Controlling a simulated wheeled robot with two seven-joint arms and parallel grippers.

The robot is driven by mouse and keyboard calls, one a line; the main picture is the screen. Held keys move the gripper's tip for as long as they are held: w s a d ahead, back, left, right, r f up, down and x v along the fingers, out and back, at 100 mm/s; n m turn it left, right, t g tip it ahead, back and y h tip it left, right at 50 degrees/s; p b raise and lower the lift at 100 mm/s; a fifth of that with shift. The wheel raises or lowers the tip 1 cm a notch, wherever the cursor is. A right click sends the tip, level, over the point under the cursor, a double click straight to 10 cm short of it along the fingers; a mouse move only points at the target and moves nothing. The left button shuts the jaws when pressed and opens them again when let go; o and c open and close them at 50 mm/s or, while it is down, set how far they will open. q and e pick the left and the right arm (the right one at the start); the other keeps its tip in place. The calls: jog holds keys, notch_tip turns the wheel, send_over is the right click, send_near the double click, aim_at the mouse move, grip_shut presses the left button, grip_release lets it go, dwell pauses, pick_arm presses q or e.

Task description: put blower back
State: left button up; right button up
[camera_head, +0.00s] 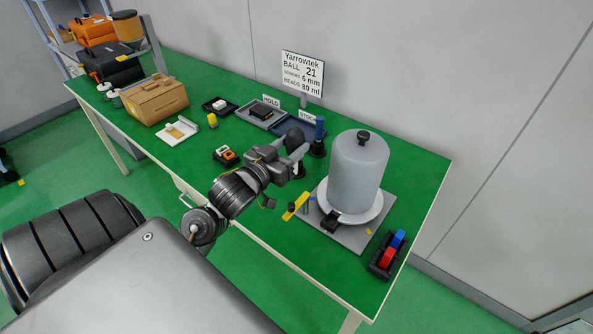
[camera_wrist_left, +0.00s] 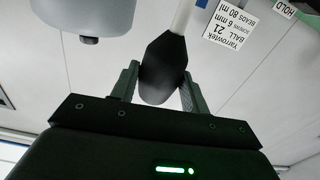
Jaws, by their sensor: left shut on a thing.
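My left gripper (camera_head: 292,152) is shut on the blower, a black bulb (camera_head: 295,137), above the green table's middle right. In the left wrist view the blower (camera_wrist_left: 163,68) sits between the two fingers (camera_wrist_left: 160,90), with a pale rod-like nozzle running away from its narrowed end. In the head view the gripper and wrist hide part of the blower. A blue-topped post on a black base (camera_head: 318,149) stands just right of the blower; whether they touch cannot be told. My right gripper is not in view.
A grey domed vessel (camera_head: 358,175) stands on a plate close right of my gripper. A black holder with red and blue items (camera_head: 383,265) is at the right front. Grey trays (camera_head: 285,127), a sign (camera_head: 302,75) and a cardboard box (camera_head: 155,103) stand farther back and left.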

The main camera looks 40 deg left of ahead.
pick_arm(q)
jog(key=shift+d, duration=0.15)
jog(key=shift+w, duration=0.1)
jog(key=w+a+f+p, duration=0.1)
jog(key=w+a+f, duration=0.2)
jog(key=f, duration=0.1)
jog(key=w+a+f, duration=0.3)
jog(key=w+f, duration=0.1)
jog(key=w+a+f+p, duration=0.1)
jog(key=w+a+f, duration=0.1)
jog(key=w+f, duration=0.1)
jog(key=shift+w+a+f+p, duration=0.15)
jog(key=shift+w+a+f, duration=0.05)
jog(key=shift+f, duration=0.25)
jog(key=shift+w+a+f+p, duration=0.15)
jog(key=shift+w+a+f, duration=0.05)
jog(key=shift+f, duration=0.35)
